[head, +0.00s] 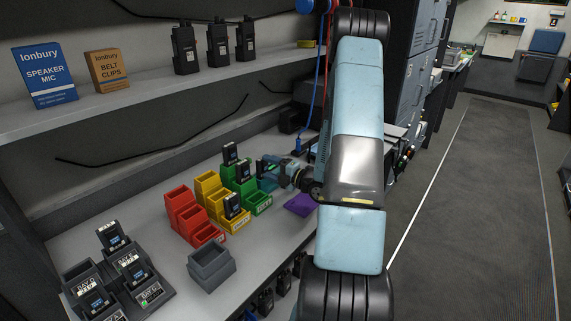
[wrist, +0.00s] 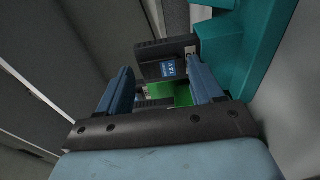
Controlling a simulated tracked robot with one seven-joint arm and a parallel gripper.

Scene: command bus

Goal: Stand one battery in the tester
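A dark battery (wrist: 166,66) with a blue label is by my fingertips in the wrist view. In the head view a battery (head: 243,170) stands at the green bins (head: 259,203), just left of my gripper (head: 262,168). My gripper, also in the wrist view (wrist: 158,68), has its fingers apart, with a narrow gap showing beside the left finger. Another battery (head: 230,153) stands higher at the back of the green bins, and one (head: 232,205) is in a yellow bin. A grey unit marked BAY (head: 148,294) holds several batteries. I cannot tell whether it is the tester.
Red bins (head: 180,207) and yellow bins (head: 207,185) stand left of the green ones. A teal surface (wrist: 250,50) is close on the right in the wrist view. A grey bin (head: 211,268) and a purple item (head: 299,204) sit nearby. A shelf (head: 150,107) overhangs the bench.

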